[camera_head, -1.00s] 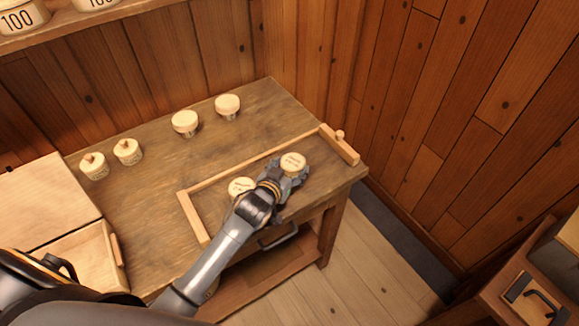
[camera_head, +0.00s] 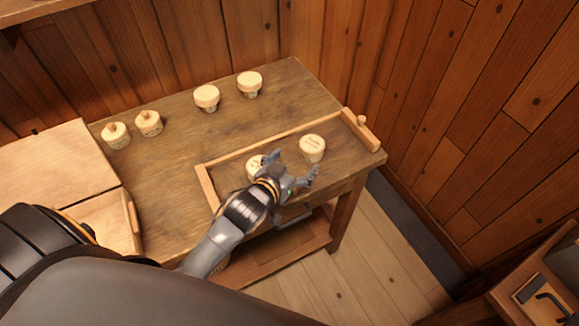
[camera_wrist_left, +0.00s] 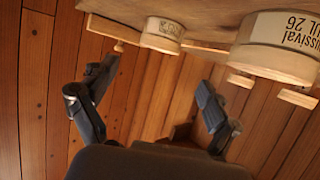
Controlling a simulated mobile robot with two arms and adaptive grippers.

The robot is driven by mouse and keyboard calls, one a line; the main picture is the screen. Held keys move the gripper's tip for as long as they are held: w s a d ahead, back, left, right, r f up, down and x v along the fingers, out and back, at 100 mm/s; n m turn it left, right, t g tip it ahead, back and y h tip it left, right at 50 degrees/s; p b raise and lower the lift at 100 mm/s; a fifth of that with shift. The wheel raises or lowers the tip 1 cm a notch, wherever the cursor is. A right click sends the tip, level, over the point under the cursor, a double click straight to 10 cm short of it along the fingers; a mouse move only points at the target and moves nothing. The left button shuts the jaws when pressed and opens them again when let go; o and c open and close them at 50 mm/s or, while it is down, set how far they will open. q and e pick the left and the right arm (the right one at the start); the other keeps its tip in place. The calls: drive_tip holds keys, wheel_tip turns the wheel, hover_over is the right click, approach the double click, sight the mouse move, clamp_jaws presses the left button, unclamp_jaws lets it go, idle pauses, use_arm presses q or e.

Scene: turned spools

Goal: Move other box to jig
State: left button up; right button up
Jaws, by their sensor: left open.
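The jig (camera_head: 206,187) is a low wooden frame on the table, with rails at the back and left and a block with a knob at its right end. A round, pale, lidded box (camera_head: 312,148) stands inside it near the right end. Another round box (camera_head: 254,166) stands in its left part, partly hidden by my left gripper. My left gripper (camera_head: 292,165) is open and empty, in front of and between these boxes. In the left wrist view its fingers (camera_wrist_left: 155,80) are spread apart, with the right box (camera_wrist_left: 162,34) and the nearer left box (camera_wrist_left: 280,45) beyond. My right gripper is not seen.
Two knobbed round boxes (camera_head: 132,129) stand at the table's left, and two plain-lidded ones (camera_head: 228,91) at the back. The table's middle (camera_head: 190,135) is clear. Wooden walls stand behind and right.

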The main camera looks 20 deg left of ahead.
use_arm(q)
drive_tip(key=shift+v, duration=1.5)
